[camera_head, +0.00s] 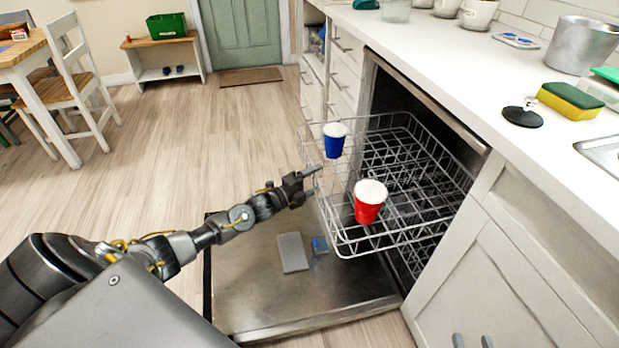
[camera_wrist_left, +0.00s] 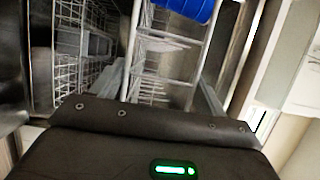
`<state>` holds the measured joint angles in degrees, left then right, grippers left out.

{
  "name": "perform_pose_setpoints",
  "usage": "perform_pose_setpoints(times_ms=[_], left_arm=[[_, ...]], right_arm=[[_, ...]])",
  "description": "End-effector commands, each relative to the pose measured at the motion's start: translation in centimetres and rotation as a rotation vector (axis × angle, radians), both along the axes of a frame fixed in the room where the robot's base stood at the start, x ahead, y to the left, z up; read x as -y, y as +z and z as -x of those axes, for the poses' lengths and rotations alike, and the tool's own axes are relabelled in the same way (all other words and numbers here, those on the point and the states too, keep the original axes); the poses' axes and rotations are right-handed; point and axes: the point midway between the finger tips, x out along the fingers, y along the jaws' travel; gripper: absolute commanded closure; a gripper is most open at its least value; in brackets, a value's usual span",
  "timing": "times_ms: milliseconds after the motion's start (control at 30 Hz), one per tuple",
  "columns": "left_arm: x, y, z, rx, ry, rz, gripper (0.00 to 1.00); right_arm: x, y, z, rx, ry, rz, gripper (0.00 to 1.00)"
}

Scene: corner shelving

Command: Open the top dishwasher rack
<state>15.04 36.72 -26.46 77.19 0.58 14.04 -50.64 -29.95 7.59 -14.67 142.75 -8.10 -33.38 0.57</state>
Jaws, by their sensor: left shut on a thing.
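The top dishwasher rack (camera_head: 345,238) is a grey wire basket, drawn out over the lowered dishwasher door (camera_head: 255,300). A blue cup (camera_head: 334,146) and a red cup (camera_head: 369,208), both with white rims, stand in it. My left gripper (camera_head: 314,181) is at the rack's front-left side, shut on its wire edge. In the left wrist view, rack wires (camera_wrist_left: 172,75) run between the fingers, and part of the blue cup (camera_wrist_left: 187,8) shows at the top. The exact grip point is partly hidden. My right gripper is not in view.
A grey item (camera_head: 293,252) and a small blue item (camera_head: 320,245) lie on the lowered door. The white counter (camera_head: 430,55) holds a sponge (camera_head: 570,101), a black stopper (camera_head: 522,116) and a metal bucket (camera_head: 582,45). The wooden floor (camera_head: 180,150) left of the door is clear.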

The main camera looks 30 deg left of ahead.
Motion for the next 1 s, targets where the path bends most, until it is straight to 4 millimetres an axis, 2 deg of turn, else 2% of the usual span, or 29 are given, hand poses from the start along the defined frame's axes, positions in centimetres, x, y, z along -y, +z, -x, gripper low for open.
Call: perform_pose_setpoints(times_ms=[33,467,500,600,1000], left_arm=[[0.22,0.72,-0.15,0.014,-0.008,0.008,0.67],[0.20,0.74,-0.02,0.014,-0.012,0.009,0.67],[0.19,0.74,-0.02,0.014,-0.012,0.009,0.24],[0.16,0.67,0.00,0.013,-0.011,0.007,0.11],[-0.18,0.20,0.73,0.002,-0.009,0.002,0.09]], right_arm=[[0.03,0.02,0.00,-0.003,-0.001,0.001,0.64],[0.10,-0.05,-0.01,-0.006,-0.002,0.003,0.64],[0.10,-0.05,-0.01,-0.006,-0.002,0.003,0.64],[0.10,-0.06,-0.01,-0.006,-0.002,0.003,0.64],[0.17,-0.17,0.03,-0.019,-0.005,0.008,0.64]])
